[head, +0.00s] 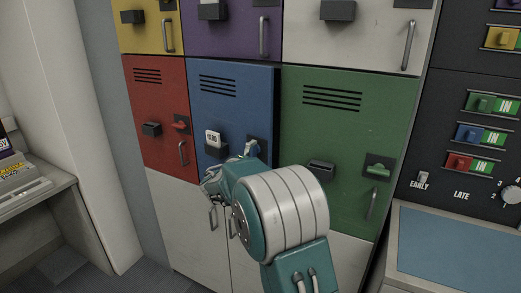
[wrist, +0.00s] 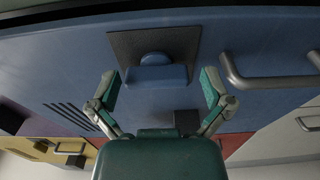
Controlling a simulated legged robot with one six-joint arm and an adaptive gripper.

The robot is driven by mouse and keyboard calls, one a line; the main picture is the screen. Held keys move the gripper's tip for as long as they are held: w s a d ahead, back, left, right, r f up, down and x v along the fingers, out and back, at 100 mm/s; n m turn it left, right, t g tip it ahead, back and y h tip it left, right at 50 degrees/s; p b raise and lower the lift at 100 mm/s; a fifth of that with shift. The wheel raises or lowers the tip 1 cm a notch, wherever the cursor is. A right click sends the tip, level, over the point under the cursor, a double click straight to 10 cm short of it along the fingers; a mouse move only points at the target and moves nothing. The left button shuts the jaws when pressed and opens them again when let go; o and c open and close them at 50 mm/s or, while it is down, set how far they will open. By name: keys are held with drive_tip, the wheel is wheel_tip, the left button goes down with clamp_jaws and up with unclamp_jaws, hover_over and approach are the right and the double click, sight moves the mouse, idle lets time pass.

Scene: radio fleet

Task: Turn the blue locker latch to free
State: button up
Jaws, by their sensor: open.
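My gripper (wrist: 158,84) is open, with one finger on each side of the latch bar and gaps showing at both ends. I cannot tell any contact. In the head view my arm hides much of the locker's lower part and most of the latch, with part of the plate (head: 264,144) showing.
The locker's metal handle (wrist: 265,80) is close to the right finger in the wrist view. A dark box with a white label (head: 213,140) is left of the latch. The red locker (head: 157,100) and green locker (head: 345,115) flank it. A control panel (head: 460,150) stands right.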

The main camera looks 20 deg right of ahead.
drive_tip(key=v, duration=0.5)
drive_tip(key=shift+s+a, duration=0.2)
drive_tip(key=shift+a, duration=0.1)
drive_tip(key=s+d+r+m+g+y, duration=0.15)
drive_tip(key=s+m+g+y, duration=0.35)
drive_tip(key=s, duration=1.4)
drive_tip(key=s+a+f+m+y, duration=0.1)
drive_tip(key=s+a+y, duration=0.3)
drive_tip(key=s, duration=0.5)
drive_tip(key=s+a+f+m+y, duration=0.1)
drive_tip(key=s+a+f+y, duration=0.2)
drive_tip(key=s+a+y, duration=0.2)
drive_tip(key=s+a, duration=0.3)
drive_tip(key=s, duration=0.1)
drive_tip(key=shift+s+a+f, duration=0.3)
drive_tip(key=shift+s+a, duration=0.05)
drive_tip(key=shift+a, duration=0.05)
